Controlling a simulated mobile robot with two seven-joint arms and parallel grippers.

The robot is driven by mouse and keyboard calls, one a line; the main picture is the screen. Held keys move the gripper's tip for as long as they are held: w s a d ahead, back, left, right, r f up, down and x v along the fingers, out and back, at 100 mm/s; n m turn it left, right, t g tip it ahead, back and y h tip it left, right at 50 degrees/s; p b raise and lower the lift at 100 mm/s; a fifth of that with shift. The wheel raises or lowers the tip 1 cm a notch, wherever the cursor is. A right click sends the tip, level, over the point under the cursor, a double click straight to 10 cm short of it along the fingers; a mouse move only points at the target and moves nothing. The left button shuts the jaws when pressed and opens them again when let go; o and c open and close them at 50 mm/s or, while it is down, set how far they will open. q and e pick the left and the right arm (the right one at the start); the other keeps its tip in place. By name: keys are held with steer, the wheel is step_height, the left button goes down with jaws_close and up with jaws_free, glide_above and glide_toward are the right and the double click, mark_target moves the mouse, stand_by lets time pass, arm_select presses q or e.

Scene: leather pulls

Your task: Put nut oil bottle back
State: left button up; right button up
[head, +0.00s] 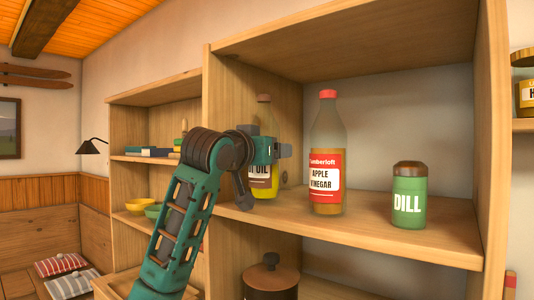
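The nut oil bottle (264,188), with yellow oil, a white label ending in "OIL" and a brown cap, is upright at the left of the open shelf (370,236). It appears to stand on the board near the left side wall. My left gripper (284,150) is in front of the bottle's upper body and hides part of it. Its fingers are seen side-on, so I cannot tell whether they grip the bottle or are apart from it. My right gripper is not in view.
An apple vinegar bottle (327,170) with a red cap stands right of the nut oil. A green dill jar (408,197) stands further right, with free board between them. A dark lidded jar (270,278) is below. A lower shelf with bowls (140,205) is at left.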

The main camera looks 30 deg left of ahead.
arm_select(q)
steer(key=shift+f, duration=0.25)
steer(key=shift+f, duration=0.1)
steer(key=o, duration=1.5)
steer(key=shift+f, duration=0.1)
steer(key=shift+s, duration=0.2)
steer(key=s+d+b, duration=0.1)
steer(key=s, duration=1)
steer(key=shift+s+d+r+b, duration=0.2)
steer(key=shift+s+b, duration=0.15)
steer(key=shift+b, duration=0.05)
